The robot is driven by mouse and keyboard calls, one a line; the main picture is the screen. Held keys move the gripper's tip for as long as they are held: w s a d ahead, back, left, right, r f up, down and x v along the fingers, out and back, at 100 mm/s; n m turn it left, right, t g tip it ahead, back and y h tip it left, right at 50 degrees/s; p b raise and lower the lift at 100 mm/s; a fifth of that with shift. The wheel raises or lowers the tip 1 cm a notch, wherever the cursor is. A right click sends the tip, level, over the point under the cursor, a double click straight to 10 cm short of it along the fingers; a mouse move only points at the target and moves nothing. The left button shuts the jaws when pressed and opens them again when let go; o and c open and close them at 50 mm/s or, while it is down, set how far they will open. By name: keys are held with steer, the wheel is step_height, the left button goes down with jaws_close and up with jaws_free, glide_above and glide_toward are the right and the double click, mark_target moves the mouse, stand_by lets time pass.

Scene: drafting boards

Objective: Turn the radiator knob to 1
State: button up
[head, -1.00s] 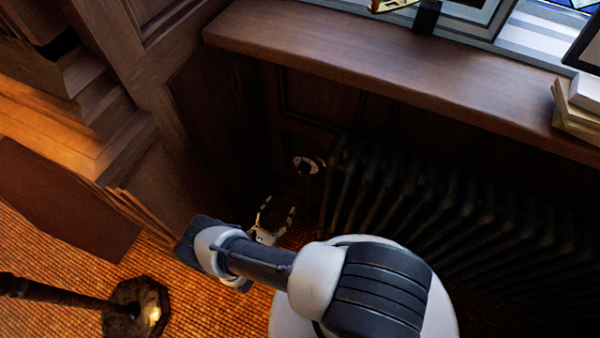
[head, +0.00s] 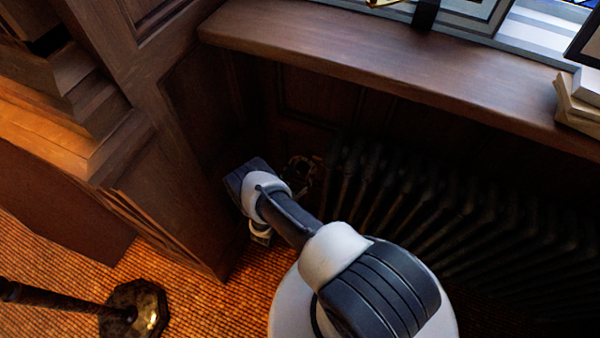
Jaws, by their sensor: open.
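The radiator knob (head: 300,162) is a small round dial at the left end of the dark radiator, low under the wooden sill. In the head view it is dim and partly covered, and its numbers cannot be read. My gripper (head: 298,173) is at the knob, mostly hidden behind my own wrist and in shadow. Its fingers are open and seem to be close around or in front of the knob; I cannot tell whether they touch it.
The black ribbed radiator (head: 430,205) runs to the right of the knob. The wooden sill (head: 400,75) overhangs it, with books (head: 578,105) at its right end. A panelled wall stands close on the left. A dark lamp base (head: 134,308) stands on the woven floor.

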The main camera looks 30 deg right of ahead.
steer(key=c, duration=1.1)
